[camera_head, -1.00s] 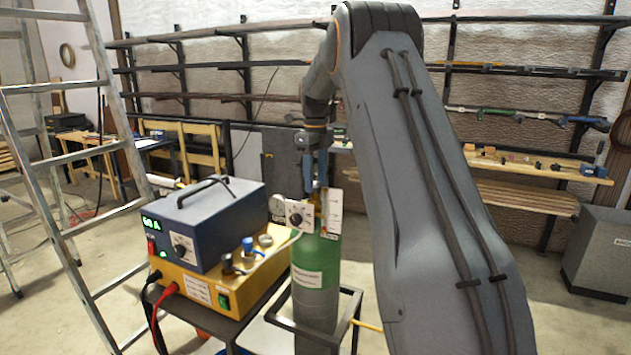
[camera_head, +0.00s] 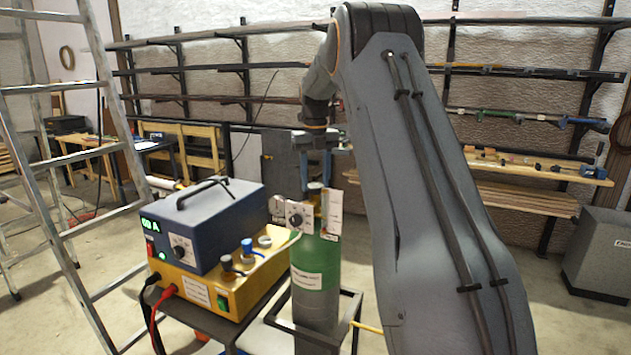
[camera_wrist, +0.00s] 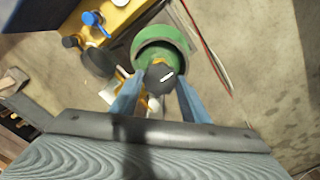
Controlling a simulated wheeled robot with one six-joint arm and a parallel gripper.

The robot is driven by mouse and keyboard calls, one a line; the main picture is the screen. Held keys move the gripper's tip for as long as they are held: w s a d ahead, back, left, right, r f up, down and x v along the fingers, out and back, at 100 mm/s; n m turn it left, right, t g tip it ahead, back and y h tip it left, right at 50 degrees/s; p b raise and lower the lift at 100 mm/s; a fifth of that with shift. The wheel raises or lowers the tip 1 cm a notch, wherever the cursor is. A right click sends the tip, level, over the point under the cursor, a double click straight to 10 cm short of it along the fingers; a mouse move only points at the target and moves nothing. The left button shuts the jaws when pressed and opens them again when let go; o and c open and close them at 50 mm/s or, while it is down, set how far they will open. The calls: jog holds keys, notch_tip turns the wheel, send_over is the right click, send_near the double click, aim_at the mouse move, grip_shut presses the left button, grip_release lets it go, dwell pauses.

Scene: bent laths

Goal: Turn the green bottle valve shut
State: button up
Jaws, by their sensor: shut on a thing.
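The green bottle (camera_head: 316,262) stands upright beside the welding set, with a grey lower part and a white label. Its valve has a dark round knob (camera_wrist: 157,79) with a white mark, seen from above in the wrist view; the green collar (camera_wrist: 165,44) lies around and behind it. My gripper (camera_head: 315,180) points down over the bottle top. In the wrist view its two blue fingers (camera_wrist: 160,84) flank the knob and are shut on it. The exact finger contact is hard to see. A white plate with a dial (camera_head: 297,215) sits below the knob.
A blue power unit (camera_head: 212,225) on a yellow box (camera_head: 215,280) stands close on the left, with blue and grey knobs and cables. A dark frame (camera_head: 350,305) surrounds the bottle. A metal ladder (camera_head: 60,190) stands at the left.

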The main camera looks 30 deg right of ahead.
aim_at(316, 185)
jog(key=shift+r, duration=0.1)
dwell(0.3)
jog(key=o, duration=1.1)
jog(key=shift+c, duration=0.2)
notch_tip(316, 185, up, 8)
jog(key=shift+f+b, duration=0.1)
jog(key=shift+b, duration=1.05)
